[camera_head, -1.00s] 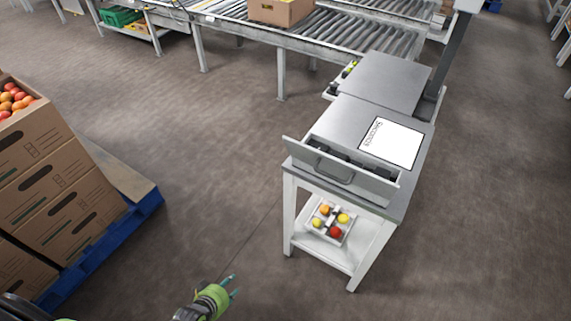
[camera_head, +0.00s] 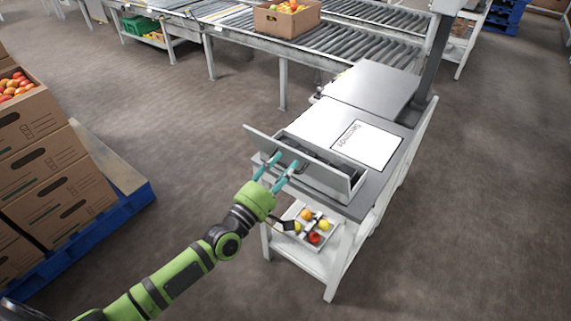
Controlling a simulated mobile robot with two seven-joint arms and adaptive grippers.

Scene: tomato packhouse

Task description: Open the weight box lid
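My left gripper (camera_head: 283,160), green with teal fingers, reaches up from the lower left. My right gripper is not in view.
A white sheet (camera_head: 365,144) lies on the tabletop behind the drawer. A tray (camera_head: 301,232) of fruit sits on the lower shelf. Cartons (camera_head: 50,185) on a blue pallet (camera_head: 92,228) stand at left. A roller conveyor (camera_head: 365,42) runs behind. The floor between is clear.

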